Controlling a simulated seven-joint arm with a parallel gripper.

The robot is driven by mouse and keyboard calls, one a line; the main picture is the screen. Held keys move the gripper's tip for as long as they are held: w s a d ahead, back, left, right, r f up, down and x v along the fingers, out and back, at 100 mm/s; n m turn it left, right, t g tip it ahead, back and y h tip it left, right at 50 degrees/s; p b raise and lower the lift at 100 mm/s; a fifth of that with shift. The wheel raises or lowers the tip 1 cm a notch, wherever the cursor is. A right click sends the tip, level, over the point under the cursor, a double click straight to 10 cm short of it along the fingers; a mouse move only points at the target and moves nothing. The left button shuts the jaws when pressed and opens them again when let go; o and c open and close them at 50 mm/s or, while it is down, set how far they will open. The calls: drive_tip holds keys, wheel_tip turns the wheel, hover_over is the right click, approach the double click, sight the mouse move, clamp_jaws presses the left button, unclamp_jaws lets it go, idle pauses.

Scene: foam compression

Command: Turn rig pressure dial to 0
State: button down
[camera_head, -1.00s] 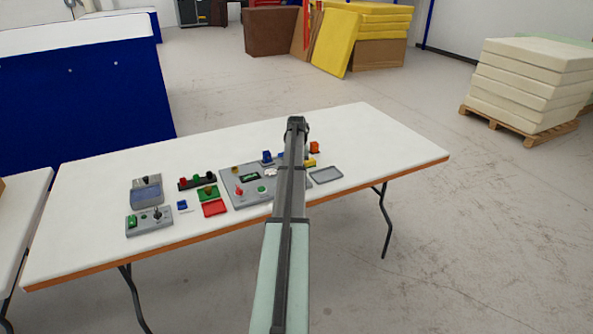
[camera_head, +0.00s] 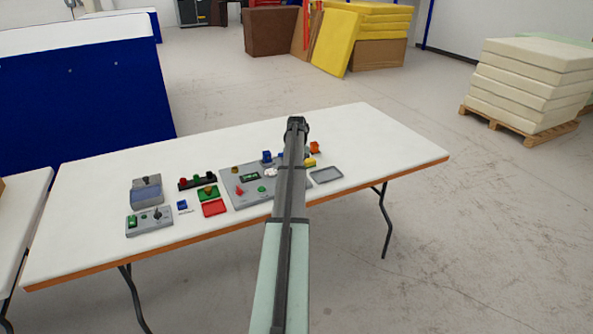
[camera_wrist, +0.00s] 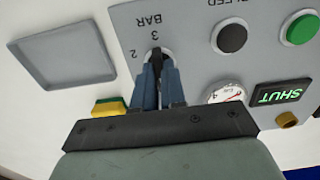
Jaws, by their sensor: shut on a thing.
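In the wrist view my gripper (camera_wrist: 158,82) is shut on a dark dial (camera_wrist: 155,56) on the grey rig panel (camera_wrist: 190,55). The upside-down marks "2", "3" and "BAR" show around the dial. Its lower numbers and pointer are hidden by the fingers, so I cannot tell its exact setting. Beside the fingers are a round white gauge (camera_wrist: 224,93) and a display reading "SHUT" (camera_wrist: 281,95). In the head view the panel (camera_head: 231,190) lies on the white table, partly covered by my arm; the dial and fingertips are hidden there.
A black button (camera_wrist: 231,38) and a green button (camera_wrist: 301,28) are on the panel. A grey tray (camera_head: 326,175) and a yellow block (camera_wrist: 109,106) are close by. To the left are a red tray (camera_head: 214,208) and a grey control box (camera_head: 149,221). The table's right end is clear.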

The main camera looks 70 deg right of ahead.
drive_tip(key=c, duration=1.2)
unclamp_jaws()
drive_tip(key=shift+r, duration=0.1)
wheel_tip(320, 180, up, 14)
drive_tip(key=shift+f, duration=0.2)
